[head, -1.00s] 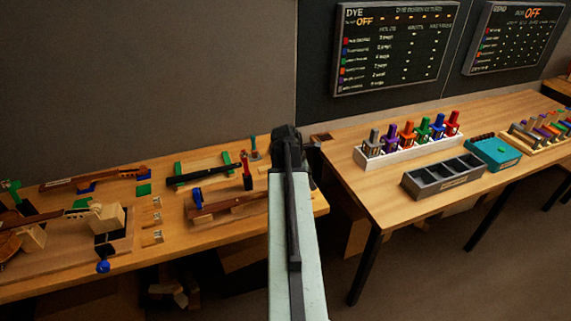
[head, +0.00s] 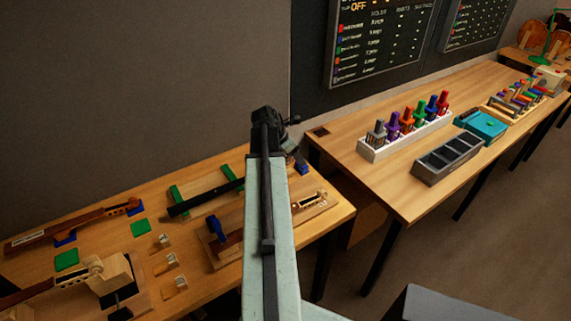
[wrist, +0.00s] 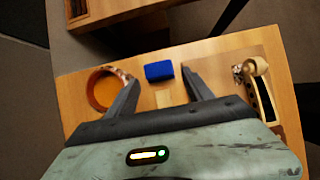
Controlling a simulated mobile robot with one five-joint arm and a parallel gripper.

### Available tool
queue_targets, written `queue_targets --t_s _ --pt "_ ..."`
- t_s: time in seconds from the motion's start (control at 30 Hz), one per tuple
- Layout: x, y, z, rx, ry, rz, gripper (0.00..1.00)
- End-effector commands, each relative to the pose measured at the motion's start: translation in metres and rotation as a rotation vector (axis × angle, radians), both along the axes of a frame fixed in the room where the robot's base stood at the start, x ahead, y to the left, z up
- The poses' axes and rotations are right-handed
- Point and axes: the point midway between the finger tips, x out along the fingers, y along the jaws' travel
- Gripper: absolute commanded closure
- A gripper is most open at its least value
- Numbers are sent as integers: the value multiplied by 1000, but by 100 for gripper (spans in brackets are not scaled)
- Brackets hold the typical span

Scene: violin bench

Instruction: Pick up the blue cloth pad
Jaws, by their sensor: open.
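The blue cloth pad (wrist: 159,71) shows in the wrist view as a small blue block on the wooden bench (wrist: 220,62). It lies ahead of my gripper (wrist: 160,77), between the lines of its two spread fingers. The fingers are open with nothing between them that I can see held, and I cannot tell the height above the pad. In the head view a blue piece (head: 301,164), likely the same pad, shows just right of my arm's end near the bench's right edge. My fingers are mostly hidden there.
In the wrist view an orange-brown round container (wrist: 103,91) stands left of the pad, and a pale scroll-ended piece (wrist: 258,88) lies at right. A small pale wood block (wrist: 163,98) is near the pad. In the head view a second table (head: 390,185) stands at right beyond a gap.

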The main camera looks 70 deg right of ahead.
Motion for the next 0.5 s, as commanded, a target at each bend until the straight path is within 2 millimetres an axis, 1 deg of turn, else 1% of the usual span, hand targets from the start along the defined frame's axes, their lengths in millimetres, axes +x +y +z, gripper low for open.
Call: queue_targets --t_s 0.13,0.33,0.43,0.5 --pt "4 0 -3 0 0 7 40" --pt "0 -9 -26 1 -1 9 40" --pt "-1 -10 -24 1 -1 9 40" --pt "-2 -11 -28 1 -1 9 40"
